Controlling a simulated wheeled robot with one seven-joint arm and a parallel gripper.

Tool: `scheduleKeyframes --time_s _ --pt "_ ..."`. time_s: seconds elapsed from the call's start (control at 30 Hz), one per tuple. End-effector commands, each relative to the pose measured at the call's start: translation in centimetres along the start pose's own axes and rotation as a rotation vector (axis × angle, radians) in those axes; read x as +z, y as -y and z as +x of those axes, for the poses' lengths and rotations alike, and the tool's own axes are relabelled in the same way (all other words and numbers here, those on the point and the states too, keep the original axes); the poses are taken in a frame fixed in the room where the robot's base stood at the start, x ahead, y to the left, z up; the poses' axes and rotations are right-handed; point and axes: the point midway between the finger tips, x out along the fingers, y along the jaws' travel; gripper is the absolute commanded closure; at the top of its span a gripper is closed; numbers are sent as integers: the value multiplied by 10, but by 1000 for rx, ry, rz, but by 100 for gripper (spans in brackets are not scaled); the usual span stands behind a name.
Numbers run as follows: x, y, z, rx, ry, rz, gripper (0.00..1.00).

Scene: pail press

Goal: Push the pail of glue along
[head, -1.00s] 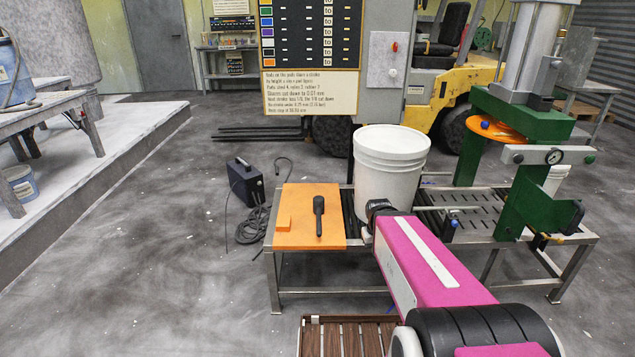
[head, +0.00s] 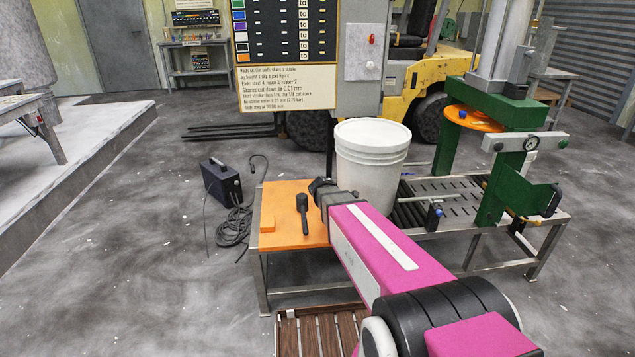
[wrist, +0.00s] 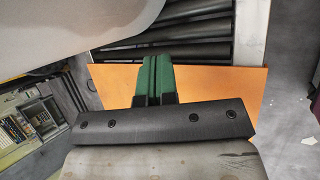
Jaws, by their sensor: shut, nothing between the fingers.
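The white pail (head: 371,170), lid on, stands upright on the roller table left of the green press (head: 497,190) in the head view. Its pale side fills the upper left of the wrist view (wrist: 70,30). My gripper (head: 320,185) is at the pail's left, over the orange board. In the wrist view its green-padded fingers (wrist: 154,78) are shut together with nothing between them, above the orange board and close to the pail. I cannot tell whether they touch the pail. My pink arm hides part of the pail's lower front.
The orange board (head: 285,236) carries a dark handled tool (head: 302,205) and a small orange block. Rollers (head: 415,212) run right from the pail towards the press. A black box with cable (head: 222,183) lies on the floor at left. A slatted wooden platform (head: 318,332) is in front.

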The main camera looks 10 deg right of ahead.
Motion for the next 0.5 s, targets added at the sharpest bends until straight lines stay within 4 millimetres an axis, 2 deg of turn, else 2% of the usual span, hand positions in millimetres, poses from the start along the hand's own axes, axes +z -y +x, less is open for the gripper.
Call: scheduleKeyframes --time_s 0.03,0.2,0.33,0.5 --pt "-14 -27 9 58 23 -139 100" --pt "-45 -92 14 230 139 -618 100" --pt "-63 -123 13 306 220 -872 100" --pt "-73 -139 11 344 273 -1020 100"
